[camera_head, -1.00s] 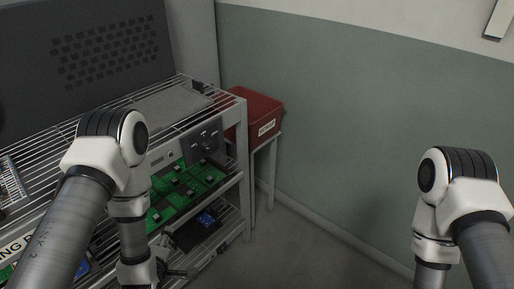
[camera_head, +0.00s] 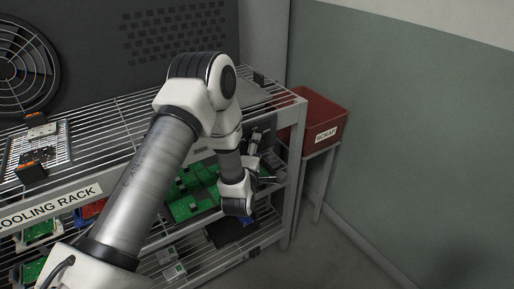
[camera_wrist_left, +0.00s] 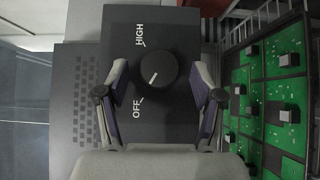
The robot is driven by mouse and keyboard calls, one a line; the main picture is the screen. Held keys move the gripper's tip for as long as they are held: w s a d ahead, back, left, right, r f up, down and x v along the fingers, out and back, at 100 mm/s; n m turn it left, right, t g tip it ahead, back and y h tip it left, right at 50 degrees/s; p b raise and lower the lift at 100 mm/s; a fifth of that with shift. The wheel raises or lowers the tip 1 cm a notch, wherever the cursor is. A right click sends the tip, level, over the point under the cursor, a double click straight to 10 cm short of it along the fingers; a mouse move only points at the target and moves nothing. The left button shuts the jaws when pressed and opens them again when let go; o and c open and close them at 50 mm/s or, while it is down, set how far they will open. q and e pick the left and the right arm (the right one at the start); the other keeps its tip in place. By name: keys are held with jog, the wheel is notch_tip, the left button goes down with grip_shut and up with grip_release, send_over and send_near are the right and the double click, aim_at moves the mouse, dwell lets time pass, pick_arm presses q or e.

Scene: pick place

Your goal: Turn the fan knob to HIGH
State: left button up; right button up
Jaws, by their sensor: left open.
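The dark control panel (camera_wrist_left: 178,28) fills the middle of the left wrist view, with HIGH above and OFF below. Its round black knob (camera_wrist_left: 160,68) has a white pointer line on the lower-left side, toward the OFF mark. My left gripper (camera_wrist_left: 159,80) is open, one finger on each side of the knob. I cannot tell whether the fingers touch it. In the head view my left gripper (camera_head: 262,167) is at the right end of the rack, in front of the panel, and the knob is hidden. My right gripper is not in view.
The wire cooling rack (camera_head: 50,198) holds green circuit boards (camera_head: 190,207) on the shelf beside the panel. A round fan grille (camera_head: 22,70) stands at far left. A red scrap bin (camera_head: 318,112) is just right of the rack. The floor at right is clear.

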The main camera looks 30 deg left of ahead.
pick_arm(q)
jog(key=c, duration=1.1)
jog(key=shift+c, duration=0.2)
